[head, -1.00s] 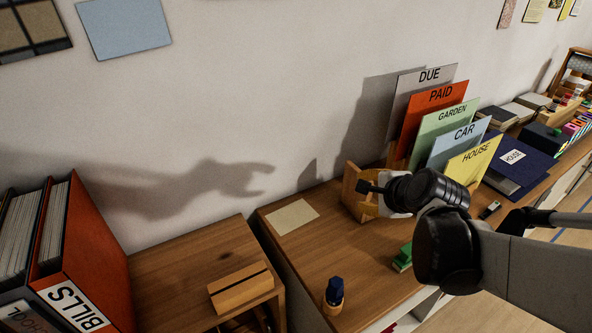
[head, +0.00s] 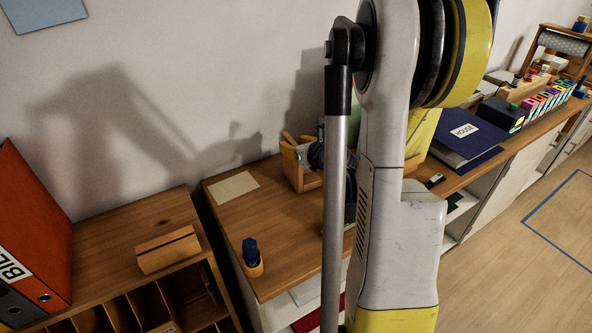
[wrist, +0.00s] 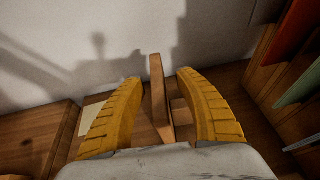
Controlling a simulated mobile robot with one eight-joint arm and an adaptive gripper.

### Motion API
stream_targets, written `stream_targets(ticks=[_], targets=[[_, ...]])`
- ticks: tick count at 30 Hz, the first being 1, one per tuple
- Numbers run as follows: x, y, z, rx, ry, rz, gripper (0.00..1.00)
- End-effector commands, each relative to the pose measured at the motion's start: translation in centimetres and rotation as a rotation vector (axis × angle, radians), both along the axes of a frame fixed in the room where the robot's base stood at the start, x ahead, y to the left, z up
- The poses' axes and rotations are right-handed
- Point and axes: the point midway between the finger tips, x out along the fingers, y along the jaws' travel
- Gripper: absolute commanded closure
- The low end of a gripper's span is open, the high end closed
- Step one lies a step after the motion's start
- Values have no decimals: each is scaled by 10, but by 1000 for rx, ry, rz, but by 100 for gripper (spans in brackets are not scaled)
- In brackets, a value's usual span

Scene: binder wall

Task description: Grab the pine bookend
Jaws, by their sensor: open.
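The pine bookend (wrist: 158,100) is a plain light-brown wooden piece with an upright panel and a foot on the wooden cabinet top. In the wrist view its panel stands edge-on between the two yellow ribbed fingers of my gripper (wrist: 160,78). The fingers are open, one on each side, with a visible gap to the wood. In the head view the bookend (head: 298,180) shows near the wall, partly hidden by my gripper and arm.
A blank card (head: 234,187) lies left of the bookend. A small blue-topped wooden item (head: 251,258) stands near the front edge. Upright dividers (wrist: 300,85) stand close on the right. A blue HOUSE binder (head: 467,141) lies farther right. A lower cubby unit (head: 120,235) stands left.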

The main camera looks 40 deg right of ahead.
Motion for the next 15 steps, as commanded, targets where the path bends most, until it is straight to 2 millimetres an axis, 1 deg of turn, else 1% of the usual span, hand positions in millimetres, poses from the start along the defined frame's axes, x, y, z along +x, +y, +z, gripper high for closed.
stream_targets(ticks=[5, 11, 15], targets=[[15, -3, -8, -1, 1, 3, 59], [43, -10, -21, -2, 2, 3, 59], [48, -12, -21, -1, 0, 2, 59]])
